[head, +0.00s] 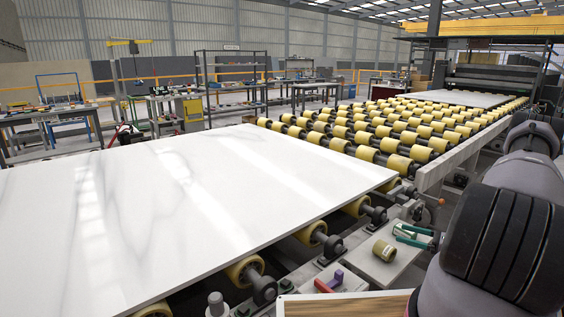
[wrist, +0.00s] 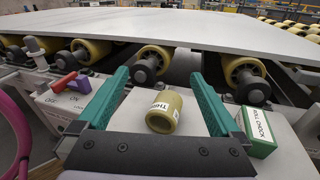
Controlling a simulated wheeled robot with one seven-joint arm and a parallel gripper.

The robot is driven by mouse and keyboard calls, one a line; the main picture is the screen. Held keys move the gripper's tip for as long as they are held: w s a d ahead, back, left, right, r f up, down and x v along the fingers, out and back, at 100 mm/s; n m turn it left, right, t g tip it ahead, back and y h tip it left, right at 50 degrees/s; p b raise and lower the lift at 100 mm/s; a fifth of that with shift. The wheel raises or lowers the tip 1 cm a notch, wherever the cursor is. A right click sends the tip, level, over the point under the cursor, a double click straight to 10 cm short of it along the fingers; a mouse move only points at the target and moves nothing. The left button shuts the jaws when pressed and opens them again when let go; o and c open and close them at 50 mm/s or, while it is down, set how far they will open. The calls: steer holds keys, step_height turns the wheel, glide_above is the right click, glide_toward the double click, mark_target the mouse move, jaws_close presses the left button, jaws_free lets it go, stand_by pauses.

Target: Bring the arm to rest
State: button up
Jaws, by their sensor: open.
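My gripper (wrist: 158,76) shows in the wrist view with its two teal fingers spread wide and nothing held between them. Past the palm, between the fingers in the picture, a short hollow yellow cylinder (wrist: 163,111) with a white label sits on a pale grey surface. My arm fills the right edge of the head view.
A large white stone slab (head: 190,200) lies on yellow rollers (head: 245,268). A green-and-white box (wrist: 262,131) stands right of the fingers. Red (wrist: 63,84) and purple (wrist: 79,85) handles and a pink hose (wrist: 15,130) are at left. A wooden-topped board (head: 345,304) is below.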

steer(key=s+a+r+n+g+h, duration=0.1)
steer(key=a+r+n+g, duration=0.25)
steer(key=r, duration=0.55)
steer(key=a+r+n+g+h, duration=0.1)
steer(key=a+r+n+g, duration=0.3)
steer(key=r, duration=0.6)
steer(key=s+a+r+n+g+h, duration=0.1)
steer(key=a+r+n+g+h, duration=0.1)
steer(key=a+r+n, duration=0.5)
steer(key=s+a+r+n+t+h, duration=0.3)
steer(key=s+r+h, duration=0.1)
steer(key=s+r, duration=0.6)
steer(key=s+a+r+n+t+h, duration=0.3)
steer(key=s+r+n, duration=0.1)
steer(key=s+r, duration=0.6)
step_height(320, 180, up, 2)
steer(key=shift+s+r+h, duration=0.15)
steer(key=shift+r+h, duration=0.1)
steer(key=shift+h, duration=0.15)
